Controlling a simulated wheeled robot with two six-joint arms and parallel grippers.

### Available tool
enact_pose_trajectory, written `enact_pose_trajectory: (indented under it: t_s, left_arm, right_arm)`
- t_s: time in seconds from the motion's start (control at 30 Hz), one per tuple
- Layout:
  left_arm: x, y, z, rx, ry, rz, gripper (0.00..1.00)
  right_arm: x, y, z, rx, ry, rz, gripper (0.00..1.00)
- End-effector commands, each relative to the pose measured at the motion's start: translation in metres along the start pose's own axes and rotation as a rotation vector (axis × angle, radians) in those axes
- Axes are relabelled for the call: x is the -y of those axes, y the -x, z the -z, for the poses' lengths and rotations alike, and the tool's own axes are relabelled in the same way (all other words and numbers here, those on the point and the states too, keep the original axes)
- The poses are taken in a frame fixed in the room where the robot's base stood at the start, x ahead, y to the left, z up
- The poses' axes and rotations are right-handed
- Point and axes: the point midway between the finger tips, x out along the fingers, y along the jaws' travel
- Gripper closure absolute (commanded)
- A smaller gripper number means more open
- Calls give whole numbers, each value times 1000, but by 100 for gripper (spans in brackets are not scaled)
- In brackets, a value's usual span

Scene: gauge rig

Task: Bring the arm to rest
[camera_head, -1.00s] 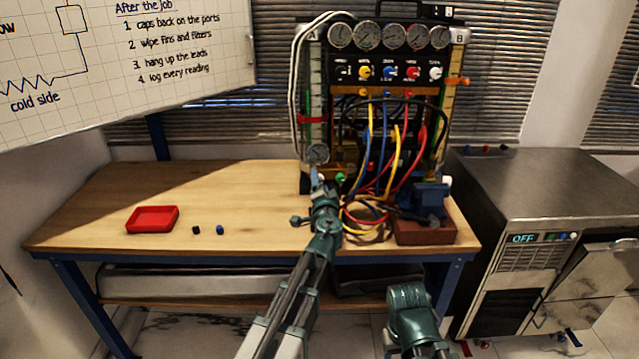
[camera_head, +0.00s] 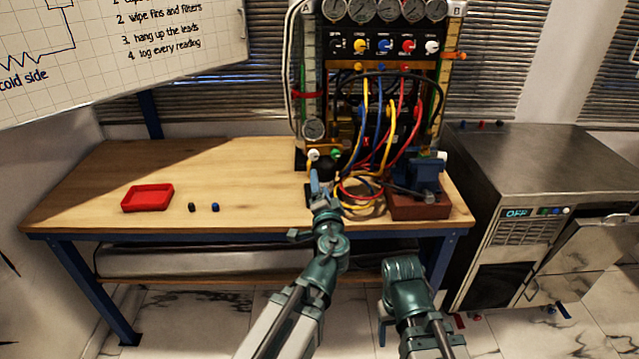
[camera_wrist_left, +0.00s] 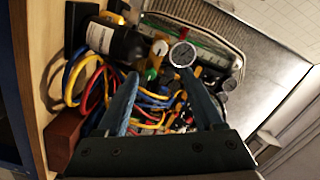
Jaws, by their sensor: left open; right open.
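My left gripper (camera_head: 317,183) is open and empty, just in front of the lower left of the gauge rig (camera_head: 382,95). In the left wrist view its two blue fingers (camera_wrist_left: 160,98) stand apart, with cables and a round gauge (camera_wrist_left: 182,54) beyond them. The same small gauge (camera_head: 313,128) sits low on the rig's left post in the head view, with a white knob (camera_head: 313,155) and a green knob (camera_head: 336,154) below it. My right arm (camera_head: 405,280) shows at bottom centre, in front of the bench; its gripper does not show.
A red tray (camera_head: 148,209) and a black and a blue cap (camera_head: 215,207) lie on the wooden bench (camera_head: 225,170), whose left half is mostly clear. A blue vise (camera_head: 424,178) on a reddish block stands right of the cables. A metal cabinet (camera_head: 540,165) reads OFF.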

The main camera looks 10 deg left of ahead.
Motion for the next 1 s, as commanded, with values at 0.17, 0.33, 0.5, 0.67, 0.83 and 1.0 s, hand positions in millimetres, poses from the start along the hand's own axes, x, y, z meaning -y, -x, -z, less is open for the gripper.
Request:
enact_pose_trajectory:
  t_s: [0.17,0.33,0.5,0.67,0.83,1.0]
  left_arm:
    - [0,0,0,0,0,0,31]
    - [3,2,-6,61,42,-17,31]
    - [-8,23,-35,323,178,-141,31]
    - [-49,76,-56,625,269,-400,31]
    - [-90,156,-51,867,286,-746,31]
    - [-106,221,-34,990,258,-1025,31]
  right_arm:
    - [0,0,0,0,0,0,36]
    - [-1,10,-1,0,0,0,36]
    - [-4,39,-2,0,0,0,36]
    - [-6,67,-4,0,0,0,36]
    - [-9,91,-5,0,-1,0,36]
    - [-10,105,-6,0,-1,0,36]
